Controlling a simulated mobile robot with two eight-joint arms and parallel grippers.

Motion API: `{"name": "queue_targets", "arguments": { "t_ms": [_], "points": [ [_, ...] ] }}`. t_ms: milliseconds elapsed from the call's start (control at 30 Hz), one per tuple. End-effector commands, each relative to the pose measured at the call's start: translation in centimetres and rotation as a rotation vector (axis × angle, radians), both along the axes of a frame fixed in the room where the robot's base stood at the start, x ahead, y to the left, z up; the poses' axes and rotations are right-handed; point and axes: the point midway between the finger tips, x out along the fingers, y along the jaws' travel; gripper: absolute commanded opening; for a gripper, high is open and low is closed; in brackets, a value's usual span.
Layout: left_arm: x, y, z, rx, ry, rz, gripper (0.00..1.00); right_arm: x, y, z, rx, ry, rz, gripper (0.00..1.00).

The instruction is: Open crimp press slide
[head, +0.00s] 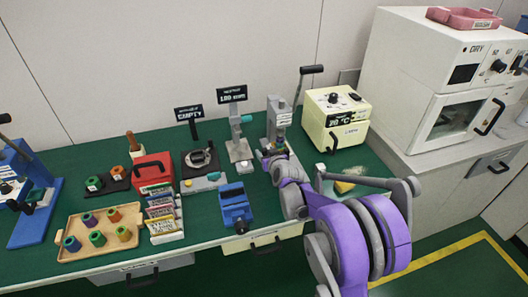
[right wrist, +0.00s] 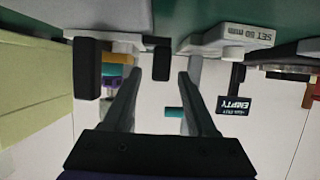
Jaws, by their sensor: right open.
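A grey upright press (head: 272,118) with a black-gripped lever (head: 311,69) stands at the back of the green bench; I take it for the crimp press, though its label is too small to read. My right gripper (head: 273,157) is at its foot, mostly hidden by my purple wrist. In the right wrist view my right gripper (right wrist: 159,80) is open, with a black block (right wrist: 160,62), perhaps the slide's handle, between or just beyond the fingertips. Contact cannot be told. Orange and purple parts (right wrist: 112,78) show beside the left finger. My left gripper is out of view.
A grey stand (head: 237,140) is left of the press and a cream box with a display (head: 336,118) is right of it. A blue vise (head: 235,207) sits in front. A wooden tray (head: 80,250) with coloured spools lies left. A white oven (head: 440,110) stands right.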

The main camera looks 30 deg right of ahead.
Motion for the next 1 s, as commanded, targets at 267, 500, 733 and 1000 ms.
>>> {"name": "queue_targets", "arguments": {
  "t_ms": [267, 500, 733, 1000],
  "points": [
    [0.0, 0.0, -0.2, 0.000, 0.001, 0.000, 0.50, 1.9, -0.4, -0.8, 0.000, 0.000, 0.000, 0.57],
    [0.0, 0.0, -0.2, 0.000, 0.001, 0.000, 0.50, 1.9, -0.4, -0.8, 0.000, 0.000, 0.001, 0.57],
    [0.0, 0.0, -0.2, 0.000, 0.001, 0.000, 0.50, 1.9, -0.4, -0.8, 0.000, 0.000, 0.001, 0.16],
    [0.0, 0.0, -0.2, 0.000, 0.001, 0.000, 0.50, 1.8, -0.4, -0.8, 0.001, 0.001, 0.001, 0.00]
  ]
}}
